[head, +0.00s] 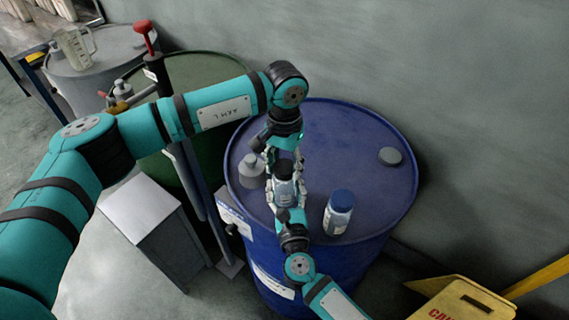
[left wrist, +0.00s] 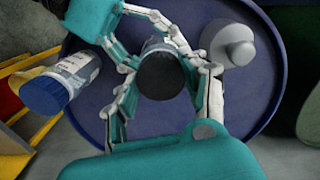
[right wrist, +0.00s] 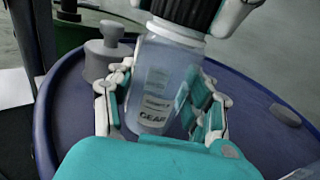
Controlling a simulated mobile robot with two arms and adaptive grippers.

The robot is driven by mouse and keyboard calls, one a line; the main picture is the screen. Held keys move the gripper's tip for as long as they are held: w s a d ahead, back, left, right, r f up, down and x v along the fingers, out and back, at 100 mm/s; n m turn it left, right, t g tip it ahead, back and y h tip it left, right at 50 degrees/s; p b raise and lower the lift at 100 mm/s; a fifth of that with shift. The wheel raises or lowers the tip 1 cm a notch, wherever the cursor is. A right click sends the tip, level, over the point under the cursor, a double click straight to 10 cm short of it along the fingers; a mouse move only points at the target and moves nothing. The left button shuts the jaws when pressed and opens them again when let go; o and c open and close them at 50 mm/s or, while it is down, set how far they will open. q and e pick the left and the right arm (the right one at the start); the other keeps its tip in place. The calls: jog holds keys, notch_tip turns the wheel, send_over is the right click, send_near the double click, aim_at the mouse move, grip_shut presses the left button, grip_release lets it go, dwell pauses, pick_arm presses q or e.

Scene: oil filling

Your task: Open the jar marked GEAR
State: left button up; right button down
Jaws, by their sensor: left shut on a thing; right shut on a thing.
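The GEAR jar (right wrist: 158,90) is a translucent bottle with a dark ribbed lid, standing upright above the blue drum; its label shows in the right wrist view. My right gripper (right wrist: 165,112) is shut on the jar's body from the front, one finger on each side. My left gripper (left wrist: 160,75) is shut around the black lid (left wrist: 161,76) from above; its fingertips also show at the top of the right wrist view. The lid sits at the jar's mouth, with a pale neck below it. I cannot tell whether it is loosened.
A blue-lidded jar (head: 339,211) stands on the blue drum (head: 345,130) to the right. A grey, narrow-necked container (head: 251,167) stands close on the left. A green drum (head: 205,68) and a grey cabinet (head: 150,222) are further left. The drum top's back right is mostly clear.

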pick_arm(q)
jog(key=n, duration=0.7)
jog(key=shift+n, duration=0.3)
jog(key=n, duration=0.4)
jog(key=shift+a+n, duration=0.1)
jog(key=shift+n, duration=0.3)
jog(key=n, duration=0.2)
jog(key=shift+n, duration=0.4)
jog(key=n, duration=0.4)
jog(key=shift+r+n, duration=0.1)
jog(key=shift+n, duration=0.3)
pick_arm(e)
jog(key=shift+d, duration=0.1)
pick_arm(q)
jog(key=n, duration=0.2)
jog(key=shift+n, duration=0.4)
jog(key=n, duration=0.4)
jog(key=shift+n, duration=0.4)
jog(key=n, duration=0.2)
jog(key=shift+n, duration=0.4)
jog(key=n, duration=2.2)
